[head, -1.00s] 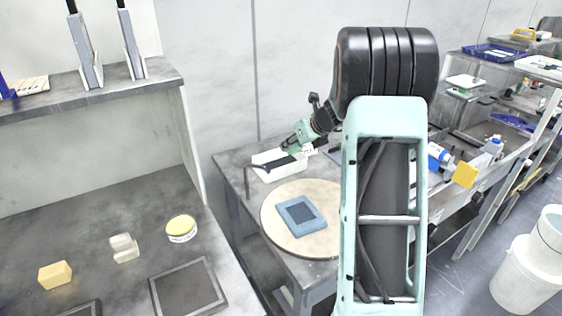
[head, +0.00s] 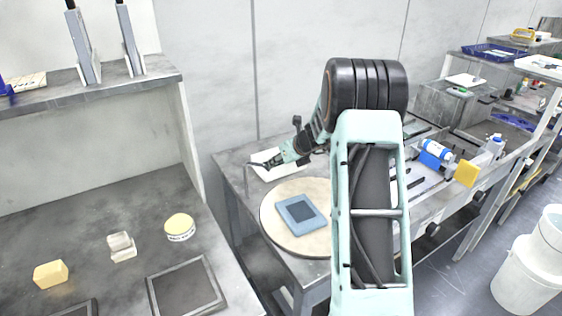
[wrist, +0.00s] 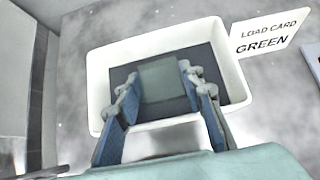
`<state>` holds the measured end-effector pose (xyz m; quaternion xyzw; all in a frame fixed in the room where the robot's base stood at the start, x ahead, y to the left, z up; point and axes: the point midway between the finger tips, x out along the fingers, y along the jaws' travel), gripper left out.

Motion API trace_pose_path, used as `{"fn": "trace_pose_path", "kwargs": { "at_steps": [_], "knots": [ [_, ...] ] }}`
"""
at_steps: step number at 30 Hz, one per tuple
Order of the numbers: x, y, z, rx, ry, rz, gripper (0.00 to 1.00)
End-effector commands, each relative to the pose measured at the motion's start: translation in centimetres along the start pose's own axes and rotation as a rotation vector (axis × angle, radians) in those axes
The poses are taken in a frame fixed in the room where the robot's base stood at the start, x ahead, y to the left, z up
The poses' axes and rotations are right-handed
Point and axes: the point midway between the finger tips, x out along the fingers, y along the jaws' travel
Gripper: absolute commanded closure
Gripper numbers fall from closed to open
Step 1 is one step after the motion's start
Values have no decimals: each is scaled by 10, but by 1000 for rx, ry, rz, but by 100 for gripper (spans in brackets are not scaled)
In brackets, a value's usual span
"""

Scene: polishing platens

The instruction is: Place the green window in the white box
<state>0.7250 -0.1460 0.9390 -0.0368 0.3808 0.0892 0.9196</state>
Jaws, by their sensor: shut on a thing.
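The white box (wrist: 98,85) fills the upper middle of the wrist view, with a dark grey floor inside. The green window (wrist: 163,80) is a dull grey-green square between the two fingers of my gripper (wrist: 157,78), which is shut on it. The window and fingertips overlap the box's opening in this view; their height above its floor is hard to tell. In the head view the white box (head: 287,172) stands at the far end of the table, with my gripper (head: 270,161) at it. The window cannot be made out there.
A card (wrist: 264,36) reading "LOAD CARD GREEN" lies beside the box. A round pale platen (head: 275,232) with a blue square frame (head: 301,214) is in front of the box. A thin upright post (head: 247,180) stands left of the box.

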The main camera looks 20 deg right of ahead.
Motion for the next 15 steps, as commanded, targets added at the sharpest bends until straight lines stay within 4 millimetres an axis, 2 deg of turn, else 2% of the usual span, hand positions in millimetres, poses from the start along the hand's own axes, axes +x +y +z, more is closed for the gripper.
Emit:
{"fn": "trace_pose_path", "kwargs": {
  "at_steps": [3, 4, 8, 15],
  "knots": [
    [3, 0, -3, 0, 0, 0, 95],
    [2, 0, -3, 0, 0, 0, 62],
    [2, 0, -2, 0, 1, 0, 48],
    [2, 0, -2, 0, 0, 0, 47]
  ]
}}
